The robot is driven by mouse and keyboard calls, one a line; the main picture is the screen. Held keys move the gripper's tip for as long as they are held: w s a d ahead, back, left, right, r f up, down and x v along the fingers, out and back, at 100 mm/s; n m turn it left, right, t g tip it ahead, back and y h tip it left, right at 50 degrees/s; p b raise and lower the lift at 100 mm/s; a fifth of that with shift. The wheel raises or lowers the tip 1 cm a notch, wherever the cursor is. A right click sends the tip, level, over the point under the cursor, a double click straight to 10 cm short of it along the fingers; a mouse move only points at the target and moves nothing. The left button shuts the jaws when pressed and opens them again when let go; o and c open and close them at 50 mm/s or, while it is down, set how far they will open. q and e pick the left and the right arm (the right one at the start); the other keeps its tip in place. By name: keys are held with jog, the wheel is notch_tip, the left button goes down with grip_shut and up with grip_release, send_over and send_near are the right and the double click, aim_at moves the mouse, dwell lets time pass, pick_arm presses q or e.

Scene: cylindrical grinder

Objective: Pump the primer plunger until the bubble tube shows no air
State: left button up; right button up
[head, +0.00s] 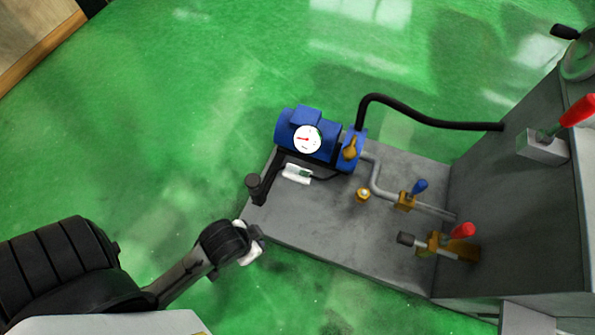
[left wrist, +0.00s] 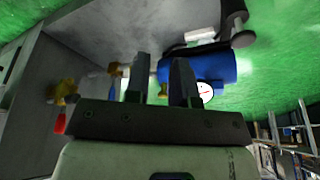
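The blue pump (head: 318,150) with a round white gauge (head: 307,138) sits on a grey plate. What looks like the primer plunger, a black rod with a knob (head: 253,183), sticks out at the pump's lower left. A small white and clear piece, likely the bubble tube (head: 297,173), lies beside the pump; its contents are too small to read. My left gripper (head: 252,246) is below the knob, apart from it, its fingers mostly hidden there. In the left wrist view its two fingers (left wrist: 158,82) stand apart and empty, with the knob (left wrist: 243,39) beyond to the right. My right gripper is not in view.
The grey plate (head: 330,225) carries a blue-handled valve (head: 418,187), a red-handled valve (head: 461,231) and a brass fitting (head: 363,194). A black hose (head: 430,117) arches to the grey machine wall (head: 520,195). The green floor at left is clear.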

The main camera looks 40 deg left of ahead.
pick_arm(q)
grip_shut()
jog(key=shift+d, duration=0.2)
jog(key=shift+a, duration=0.2)
dwell(0.5)
